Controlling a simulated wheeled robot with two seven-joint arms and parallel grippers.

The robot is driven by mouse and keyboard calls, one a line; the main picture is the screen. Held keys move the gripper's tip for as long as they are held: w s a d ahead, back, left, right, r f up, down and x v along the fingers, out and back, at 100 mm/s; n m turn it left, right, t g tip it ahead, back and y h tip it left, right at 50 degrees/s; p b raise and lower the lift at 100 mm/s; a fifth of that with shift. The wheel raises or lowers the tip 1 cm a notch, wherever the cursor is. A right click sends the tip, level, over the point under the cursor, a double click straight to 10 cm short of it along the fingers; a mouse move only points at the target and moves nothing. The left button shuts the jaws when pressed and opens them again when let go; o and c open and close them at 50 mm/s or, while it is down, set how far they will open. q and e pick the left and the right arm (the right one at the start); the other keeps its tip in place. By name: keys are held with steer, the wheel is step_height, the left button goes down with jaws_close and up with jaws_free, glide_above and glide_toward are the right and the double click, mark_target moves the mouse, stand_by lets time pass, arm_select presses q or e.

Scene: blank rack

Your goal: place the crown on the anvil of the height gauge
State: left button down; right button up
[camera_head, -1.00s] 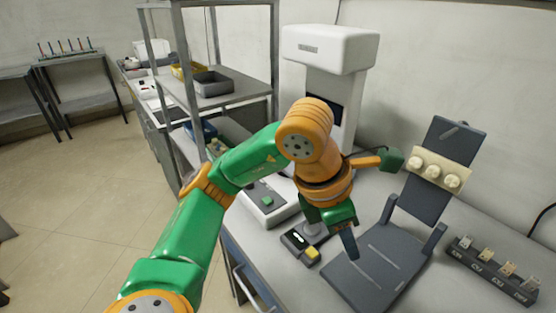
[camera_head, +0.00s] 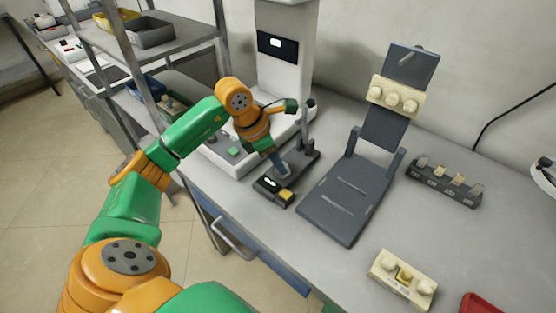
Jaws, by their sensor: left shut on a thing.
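The height gauge (camera_head: 306,163) stands on the bench beside the large white machine, with a dark base, an upright column, a small lit display (camera_head: 268,184) and a yellow button (camera_head: 286,195). My left gripper (camera_head: 279,163) points down over the front of the gauge base, close to the pale round anvil (camera_head: 285,173). Its jaws are shut on the crown, which is too small and covered to make out. I cannot tell whether the crown touches the anvil. My right gripper is not in view.
A dark tilted stand (camera_head: 345,198) carries a tan plate with three pale knobs (camera_head: 397,97). A dark labelled rack (camera_head: 444,186) is at right. A tan block (camera_head: 402,279) and a red thing (camera_head: 481,304) lie nearer. A metal shelf (camera_head: 150,49) stands at left.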

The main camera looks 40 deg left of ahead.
arm_select(q)
steer(key=shift+f, duration=0.35)
steer(key=c, duration=0.6)
jaws_free()
steer(key=shift+r, duration=0.1)
steer(key=shift+r, duration=0.3)
steer(key=v, duration=1.1)
steer(key=shift+s+a+r+p, duration=0.2)
steer(key=shift+r+p, duration=0.1)
